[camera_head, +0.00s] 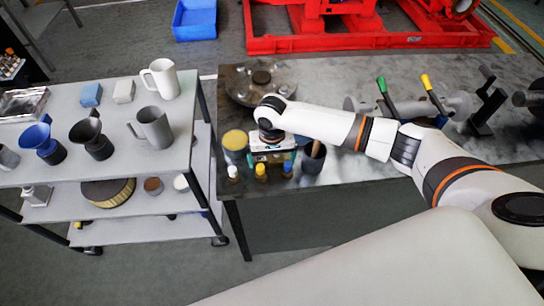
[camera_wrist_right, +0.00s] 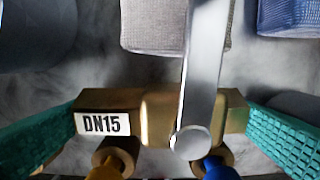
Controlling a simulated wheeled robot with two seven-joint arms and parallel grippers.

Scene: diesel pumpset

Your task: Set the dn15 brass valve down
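The dn15 brass valve (camera_wrist_right: 158,110) shows in the right wrist view. It has a white "DN15" label and a long silver lever across its body. My right gripper (camera_wrist_right: 162,125) has its teal pads at both ends of the valve, appearing to touch them. In the head view my right gripper (camera_head: 273,155) points down over the near left corner of the bench (camera_head: 340,165). The wrist and fingers largely hide the valve there. I cannot tell whether the valve touches the bench. My left gripper is not in view.
A round flange (camera_head: 258,82) lies behind. A trolley (camera_head: 105,150) with mugs stands left, across a gap.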

